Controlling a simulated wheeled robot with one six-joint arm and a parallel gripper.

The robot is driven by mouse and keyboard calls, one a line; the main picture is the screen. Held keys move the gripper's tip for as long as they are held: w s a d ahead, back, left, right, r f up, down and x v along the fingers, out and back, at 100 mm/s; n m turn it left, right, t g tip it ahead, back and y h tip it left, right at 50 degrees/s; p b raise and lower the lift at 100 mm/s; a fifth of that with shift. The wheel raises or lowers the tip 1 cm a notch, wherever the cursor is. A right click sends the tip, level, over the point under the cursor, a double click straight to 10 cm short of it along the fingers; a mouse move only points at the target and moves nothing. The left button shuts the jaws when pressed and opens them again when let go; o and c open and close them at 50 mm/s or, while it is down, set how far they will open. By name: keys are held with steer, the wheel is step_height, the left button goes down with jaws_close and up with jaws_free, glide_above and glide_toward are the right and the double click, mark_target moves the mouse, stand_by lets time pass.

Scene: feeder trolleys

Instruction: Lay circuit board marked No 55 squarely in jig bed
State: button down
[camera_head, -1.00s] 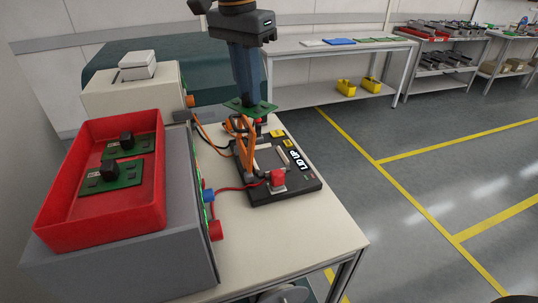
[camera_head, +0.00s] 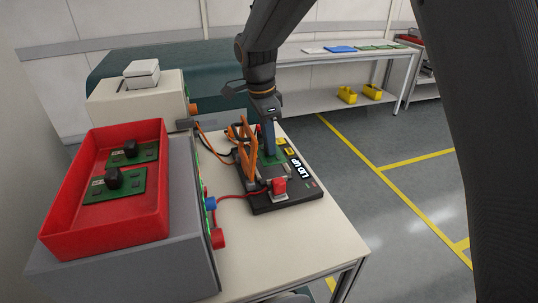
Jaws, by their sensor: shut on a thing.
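My gripper (camera_head: 271,152) points down over the black jig (camera_head: 290,201) on the bench, its blue-grey fingers shut on a green circuit board (camera_head: 268,161). The board is low over or in the jig bed, behind the orange lever frame. Whether it touches the bed or lies square cannot be told, as the fingers and orange frame hide much of it. Its number is not readable.
A red tray (camera_head: 148,236) with two green boards (camera_head: 115,185) stands on a grey box at left. A red cable (camera_head: 240,196) runs from the box to the jig. The orange lever frame (camera_head: 251,165) stands close beside my fingers. Bare bench (camera_head: 315,234) shows in front of the jig.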

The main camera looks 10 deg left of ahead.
mark_target(264, 154)
steer(key=shift+f+p, duration=0.55)
steer(key=shift+f, duration=1.7)
steer(key=shift+f, duration=0.1)
steer(key=c, duration=1.7)
jaws_free()
steer(key=shift+o, duration=0.2)
step_height(264, 154, up, 12)
steer(key=a+b, duration=0.1)
steer(key=b, duration=0.2)
steer(key=shift+s+a, duration=0.2)
steer(key=shift+s, duration=0.1)
steer(key=s+d+f+n, duration=0.4)
steer(key=s+d, duration=0.2)
steer(key=d, duration=0.3)
steer(key=s+d+f+n, duration=0.4)
steer(key=s+d, duration=0.3)
steer(key=d, duration=0.3)
steer(key=s+d+f+n+y, duration=0.1)
steer(key=s+d+f+n, duration=0.3)
steer(key=s+d, duration=0.3)
steer(key=d+f, duration=0.1)
steer(key=d, duration=0.2)
steer(key=shift+f+n, duration=0.3)
steer(key=shift+n, duration=0.1)
